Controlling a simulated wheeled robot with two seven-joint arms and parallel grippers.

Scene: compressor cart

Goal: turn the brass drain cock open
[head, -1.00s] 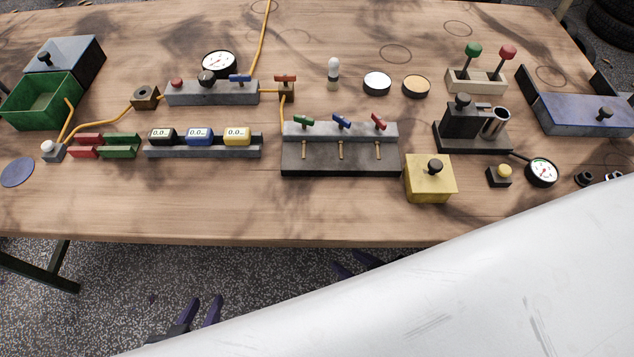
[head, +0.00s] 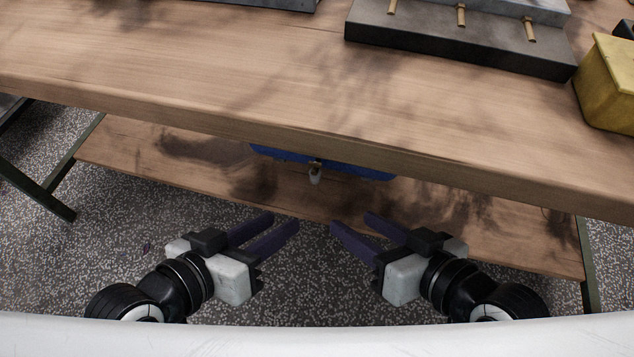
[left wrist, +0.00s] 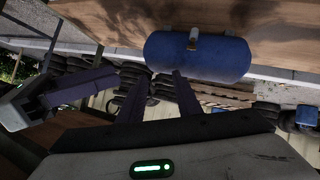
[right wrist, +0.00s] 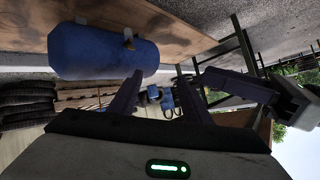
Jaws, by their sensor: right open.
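A blue tank (head: 350,170) rests on the lower shelf, mostly hidden under the bench top in the head view. It shows more fully in the left wrist view (left wrist: 215,60) and right wrist view (right wrist: 90,55). The small drain cock (head: 316,166), brownish with a pale end, sticks out from its front. It also shows in the left wrist view (left wrist: 193,38) and right wrist view (right wrist: 128,38). I cannot tell how its handle is turned. My left gripper (head: 285,219) and right gripper (head: 349,219) are open and empty, low in front of the shelf, apart from the cock.
The bench top (head: 200,80) overhangs the tank, its front edge between me and the bench items. The lower shelf (head: 130,150) is otherwise bare where visible. Green legs (head: 588,262) stand at its ends. A valve block (head: 450,40) and yellow box (head: 612,85) sit above.

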